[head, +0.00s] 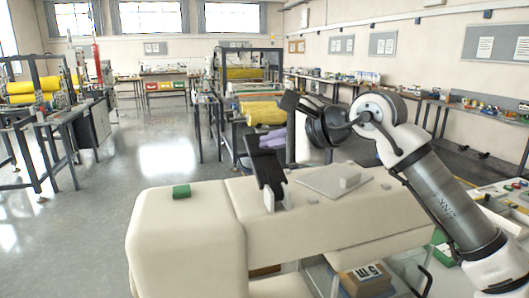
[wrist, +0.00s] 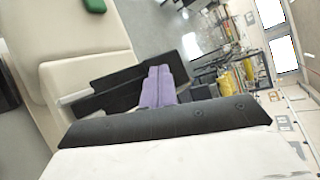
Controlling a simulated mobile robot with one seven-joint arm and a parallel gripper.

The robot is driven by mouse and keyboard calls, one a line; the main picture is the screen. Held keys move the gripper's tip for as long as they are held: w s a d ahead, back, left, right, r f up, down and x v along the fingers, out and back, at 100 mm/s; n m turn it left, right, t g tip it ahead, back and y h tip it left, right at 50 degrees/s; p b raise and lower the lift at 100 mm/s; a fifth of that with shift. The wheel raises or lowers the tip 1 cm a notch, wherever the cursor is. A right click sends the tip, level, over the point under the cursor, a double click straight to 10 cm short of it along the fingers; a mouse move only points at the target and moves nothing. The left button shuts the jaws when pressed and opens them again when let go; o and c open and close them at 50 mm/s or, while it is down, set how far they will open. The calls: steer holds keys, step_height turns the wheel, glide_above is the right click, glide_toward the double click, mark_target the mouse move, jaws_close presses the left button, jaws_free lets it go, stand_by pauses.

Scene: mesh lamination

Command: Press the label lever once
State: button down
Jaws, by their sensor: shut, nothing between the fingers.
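A black lever-like flat bar (head: 266,170) stands tilted on a pale grey foot on top of the cream cabinet (head: 190,230); I take it for the label lever. In the wrist view the black bar (wrist: 105,88) runs slanting behind my fingers. The fingers (wrist: 158,72) are together and empty. They overlap the bar in the wrist view; I cannot tell whether they touch it.
A green block (head: 181,191) lies on the cabinet's left part. A grey plate with a small block (head: 333,181) lies right of the bar. A cardboard box (head: 366,280) sits below the cabinet top. Machines with yellow rolls (head: 265,112) stand behind. Open floor lies to the left.

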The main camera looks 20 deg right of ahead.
steer(key=shift+r, duration=0.1)
steer(key=r, duration=0.1)
steer(key=s+r+p, duration=0.1)
steer(key=r, duration=0.1)
steer(key=s+r, duration=0.1)
steer(key=shift+s+r+p, duration=0.1)
steer(key=shift+r+p, duration=0.05)
steer(key=shift+p, duration=0.25)
stand_by(0.4)
